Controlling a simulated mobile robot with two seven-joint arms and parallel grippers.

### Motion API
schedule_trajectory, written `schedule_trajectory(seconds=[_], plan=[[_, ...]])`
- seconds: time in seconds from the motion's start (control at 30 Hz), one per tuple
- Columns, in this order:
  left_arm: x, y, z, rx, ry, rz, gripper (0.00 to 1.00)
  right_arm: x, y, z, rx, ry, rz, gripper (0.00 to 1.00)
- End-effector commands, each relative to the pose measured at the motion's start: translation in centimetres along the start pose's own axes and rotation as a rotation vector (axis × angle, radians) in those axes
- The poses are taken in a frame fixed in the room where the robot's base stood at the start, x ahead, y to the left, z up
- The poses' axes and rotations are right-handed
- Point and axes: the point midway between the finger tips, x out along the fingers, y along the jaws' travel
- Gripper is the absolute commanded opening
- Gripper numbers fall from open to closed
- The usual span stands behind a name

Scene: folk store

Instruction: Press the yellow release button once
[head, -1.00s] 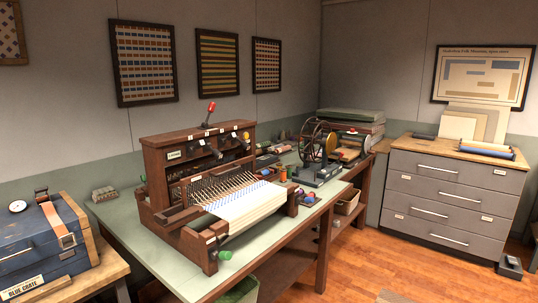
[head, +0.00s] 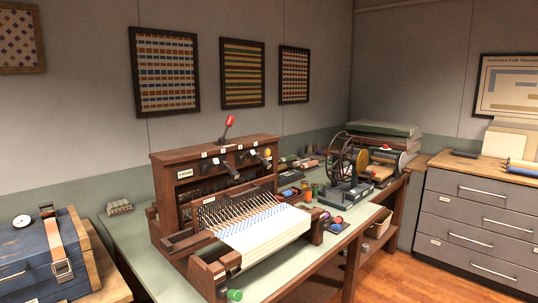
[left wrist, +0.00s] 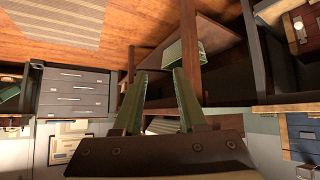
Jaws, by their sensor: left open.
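A dark wooden table loom (head: 214,148) stands on the green-topped workbench, with white cloth and blue-patterned threads at its front. A small round yellow button (head: 267,152) shows at the right end of its upper front panel, beside dark levers. A red-knobbed lever (head: 229,122) rises from its top. My left gripper (left wrist: 158,90) shows only in the left wrist view, its two green-grey fingers apart with nothing between them. Neither gripper is in the head view, so no gripper is seen near the button.
The green workbench (head: 133,232) carries a wheeled winding device (head: 350,160) and several thread spools right of the loom. A blue crate (head: 38,258) stands at the left. Grey drawers (head: 470,220) stand at the right. Open wooden floor (head: 395,275) lies between bench and drawers.

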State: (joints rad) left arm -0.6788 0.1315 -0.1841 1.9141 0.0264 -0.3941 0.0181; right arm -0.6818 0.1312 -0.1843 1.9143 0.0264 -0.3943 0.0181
Motion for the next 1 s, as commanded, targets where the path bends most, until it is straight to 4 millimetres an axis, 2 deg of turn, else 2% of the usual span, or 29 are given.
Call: schedule_trajectory(seconds=[0.07,0.33,1.0], plan=[[-0.01,0.0,0.03,0.0,-0.001,0.0,0.31,0.0,-0.02,0.02,0.0,0.0,0.0,0.5],[-0.01,0.0,0.04,0.0,-0.001,0.0,0.01,0.01,-0.02,0.01,0.0,0.0,0.0,0.5],[-0.01,0.0,0.04,0.0,-0.001,0.0,0.0,0.06,0.02,-0.11,0.0,0.002,0.0,0.5]])
